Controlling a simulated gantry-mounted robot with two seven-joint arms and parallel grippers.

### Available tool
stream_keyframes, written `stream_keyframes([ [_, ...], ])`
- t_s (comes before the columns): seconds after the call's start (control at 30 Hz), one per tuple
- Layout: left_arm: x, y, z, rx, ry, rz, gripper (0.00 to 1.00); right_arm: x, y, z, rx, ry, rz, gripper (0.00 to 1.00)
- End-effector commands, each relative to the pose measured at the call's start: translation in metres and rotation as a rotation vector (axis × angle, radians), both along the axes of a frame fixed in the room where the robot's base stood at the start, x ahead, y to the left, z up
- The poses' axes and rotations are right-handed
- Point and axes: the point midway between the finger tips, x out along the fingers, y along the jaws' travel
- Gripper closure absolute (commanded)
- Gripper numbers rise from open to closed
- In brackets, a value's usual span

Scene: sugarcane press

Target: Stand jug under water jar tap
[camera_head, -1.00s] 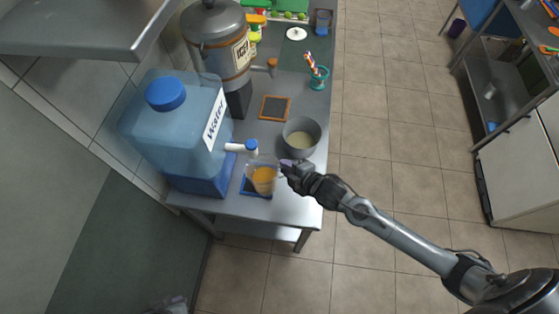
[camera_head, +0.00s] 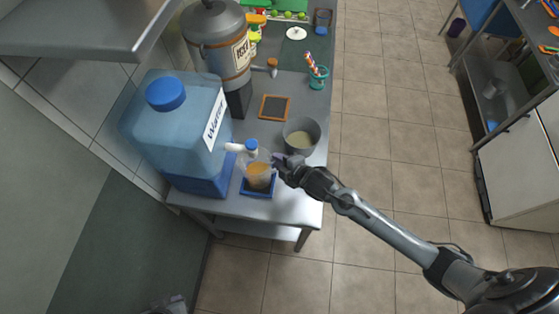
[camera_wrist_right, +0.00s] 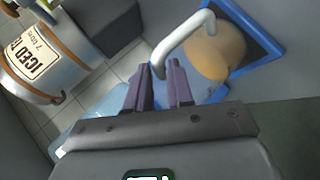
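The clear jug (camera_head: 258,174) with orange liquid is upright over the blue-rimmed tray (camera_head: 258,194); contact with the tray is hard to tell. The water jar (camera_head: 170,125) stands left of it, and its white tap with blue top (camera_head: 250,146) is just above the jug's rim from this angle. My right gripper (camera_head: 279,163) is at the jug's right side. In the right wrist view the jug (camera_wrist_right: 214,52) shows its pale handle between the fingers (camera_wrist_right: 158,75), which are closed around it. A dark part at the bottom edge looks like my left gripper (camera_head: 168,306), mostly cut off.
A grey pot (camera_head: 301,136) of pale liquid stands close behind the right gripper. A small framed slate (camera_head: 275,108), a teal cup with straws (camera_head: 317,77) and an iced tea dispenser (camera_head: 220,45) are farther back. The table's front edge is near the tray.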

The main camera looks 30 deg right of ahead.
Motion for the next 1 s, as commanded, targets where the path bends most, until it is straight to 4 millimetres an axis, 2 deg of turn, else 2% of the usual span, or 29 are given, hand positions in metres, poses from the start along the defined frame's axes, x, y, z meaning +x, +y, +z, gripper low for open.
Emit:
stream_keyframes([
  [0.03,0.000,0.000,0.000,-0.002,0.000,0.002,1.00,0.000,0.000,-0.001,0.000,0.001,0.000,0.69],
  [0.13,0.000,-0.001,0.000,-0.006,0.000,0.004,1.00,0.000,0.000,0.000,0.001,0.001,0.001,0.55],
  [0.43,0.000,-0.003,0.000,-0.012,0.001,0.008,1.00,-0.001,0.000,0.001,0.001,0.000,0.001,0.55],
  [0.57,0.000,-0.003,0.001,-0.011,0.002,0.007,1.00,-0.007,-0.001,0.004,0.001,0.001,0.001,0.55],
  [0.67,0.000,-0.002,0.002,-0.009,0.001,0.005,1.00,-0.017,-0.004,0.010,0.000,0.001,0.002,0.55],
  [1.0,-0.001,0.000,0.004,0.002,0.002,-0.002,1.00,-0.067,-0.016,0.042,0.000,0.001,0.002,0.55],
])
